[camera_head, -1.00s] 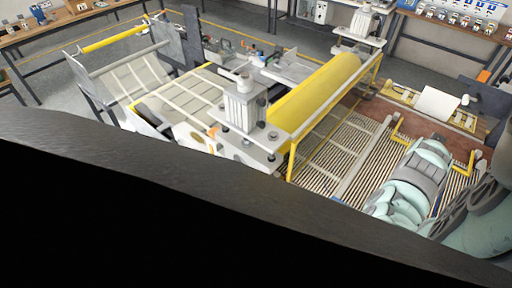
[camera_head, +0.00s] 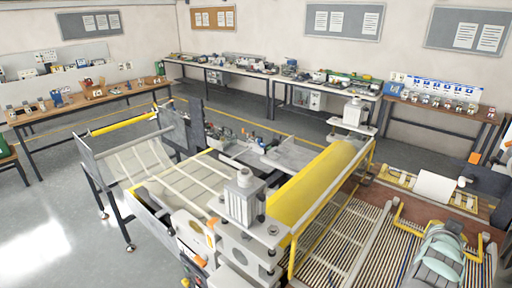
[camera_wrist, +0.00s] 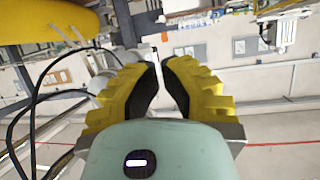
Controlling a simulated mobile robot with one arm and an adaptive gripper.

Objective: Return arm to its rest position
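My gripper (camera_wrist: 161,62) shows in the wrist view, with two ridged yellow fingers and black inner pads. The fingers are close together at the tips, with a narrow gap and background showing between them. No held object can be made out. My pale teal arm (camera_head: 440,258) shows at the lower right of the head view, over the slatted bed of the machine. The gripper itself cannot be made out in the head view.
A laminating machine (camera_head: 243,200) with a long yellow roller (camera_head: 318,185) fills the centre. A sling-like rack (camera_head: 135,160) stands at its left. Workbenches (camera_head: 85,110) line the walls. Grey floor at the lower left (camera_head: 70,240) is clear.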

